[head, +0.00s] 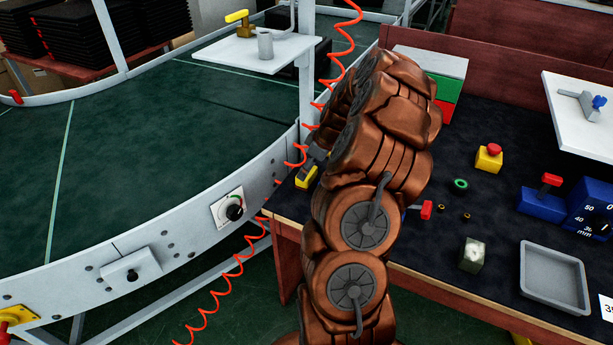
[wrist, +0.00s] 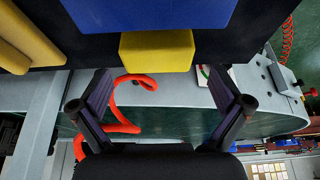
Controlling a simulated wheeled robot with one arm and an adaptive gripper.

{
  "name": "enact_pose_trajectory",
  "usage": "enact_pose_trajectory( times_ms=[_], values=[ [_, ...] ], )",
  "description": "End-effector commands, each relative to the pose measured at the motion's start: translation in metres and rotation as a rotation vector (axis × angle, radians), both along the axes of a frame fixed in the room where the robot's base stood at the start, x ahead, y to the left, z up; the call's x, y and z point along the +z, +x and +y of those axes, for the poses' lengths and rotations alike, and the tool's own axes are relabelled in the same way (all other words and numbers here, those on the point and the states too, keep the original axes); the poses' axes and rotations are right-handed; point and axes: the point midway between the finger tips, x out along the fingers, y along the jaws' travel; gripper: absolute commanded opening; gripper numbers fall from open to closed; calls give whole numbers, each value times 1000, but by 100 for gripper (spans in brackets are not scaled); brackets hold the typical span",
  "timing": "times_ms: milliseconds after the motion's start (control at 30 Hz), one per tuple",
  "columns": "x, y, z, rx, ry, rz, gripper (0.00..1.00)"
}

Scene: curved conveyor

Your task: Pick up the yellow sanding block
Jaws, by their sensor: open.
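A yellow block (head: 306,177), which looks like the sanding block, sits at the left edge of the dark bench top in the head view. My gripper (head: 315,158) is just above and beside it, partly hidden by my arm. In the wrist view a yellow block (wrist: 156,52) shows at upper middle, beneath a large blue shape (wrist: 150,14). My gripper (wrist: 161,103) is open there, its two fingers wide apart, with the yellow block framed beyond the gap. Nothing is held. I cannot tell the exact distance to the block.
A coiled red hose (head: 297,155) hangs close to my gripper. The conveyor (head: 150,240) curves along the left. The bench (head: 500,110) carries a red-and-yellow button (head: 489,158), a green ring (head: 460,184), a pale block (head: 472,254) and a grey tray (head: 553,310).

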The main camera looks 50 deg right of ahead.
Motion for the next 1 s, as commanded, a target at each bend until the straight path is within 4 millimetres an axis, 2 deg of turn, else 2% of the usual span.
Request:
enact_pose_trajectory(
  times_ms=[367, 667, 1000],
  values=[
    [-37, 11, 1, 0, 2, 3, 100],
    [-41, 13, 1, 0, -1, 1, 99],
    [-41, 12, 1, -1, 0, 1, 64]
  ],
)
